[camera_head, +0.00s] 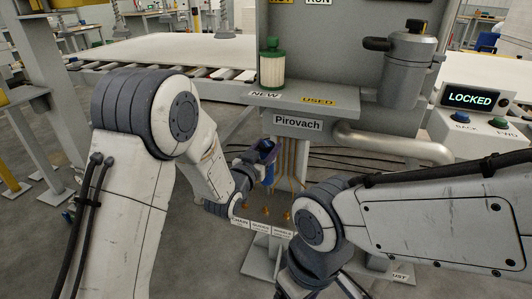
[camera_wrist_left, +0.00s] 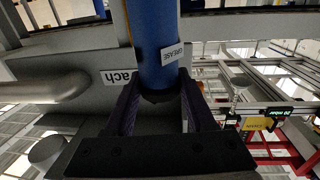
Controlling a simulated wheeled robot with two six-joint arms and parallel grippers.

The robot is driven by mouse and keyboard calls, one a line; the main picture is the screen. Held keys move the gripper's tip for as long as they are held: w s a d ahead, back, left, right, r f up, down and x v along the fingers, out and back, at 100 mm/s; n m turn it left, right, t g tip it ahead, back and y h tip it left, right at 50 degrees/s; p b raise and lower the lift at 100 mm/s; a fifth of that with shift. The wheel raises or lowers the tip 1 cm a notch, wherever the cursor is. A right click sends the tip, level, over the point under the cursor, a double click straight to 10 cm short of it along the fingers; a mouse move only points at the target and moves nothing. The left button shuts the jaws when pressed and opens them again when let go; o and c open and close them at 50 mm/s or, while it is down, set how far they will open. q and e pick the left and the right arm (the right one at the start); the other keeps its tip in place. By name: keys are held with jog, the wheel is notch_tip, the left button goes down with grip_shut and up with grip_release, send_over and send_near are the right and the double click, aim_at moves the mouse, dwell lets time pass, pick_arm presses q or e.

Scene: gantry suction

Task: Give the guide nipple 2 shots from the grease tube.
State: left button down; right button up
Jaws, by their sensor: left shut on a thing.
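My left gripper (camera_head: 258,160) is shut on the blue grease tube (camera_head: 269,168) in front of the Pirovach cabinet, partly behind my left arm. In the left wrist view, its two dark fingers (camera_wrist_left: 160,95) close around the tube's dark lower part, and the blue body with a GREASE label (camera_wrist_left: 160,45) runs up out of frame. Below the tube, several small orange nipples (camera_head: 267,212) stand behind a row of white labels (camera_head: 261,227); the print is too small to tell surely which is the guide. My right gripper is hidden or cut off at the bottom edge.
A shelf marked NEW and USED (camera_head: 315,97) carries a green-capped filter (camera_head: 272,65). A grey canister (camera_head: 408,65) and a curved pipe (camera_head: 400,148) are at right. A control box (camera_head: 475,99) reads LOCKED. Thin copper-coloured lines (camera_head: 290,165) run down behind the tube.

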pick_arm(q)
jog(key=shift+a+r, duration=0.1)
jog(key=shift+a, duration=0.2)
jog(key=shift+b, duration=0.35)
notch_tip(320, 180, down, 5)
jog(key=b, duration=0.4)
jog(key=shift+r, duration=0.1)
jog(key=shift+f+b, duration=0.65)
jog(key=shift+b, duration=0.05)
jog(key=shift+s+r, duration=0.1)
jog(key=shift+r, duration=0.1)
jog(key=shift+r+p, duration=0.35)
jog(key=shift+r, duration=0.05)
jog(key=shift+f+b, duration=0.55)
jog(key=shift+b, duration=0.05)
dwell(0.4)
jog(key=shift+r, duration=0.2)
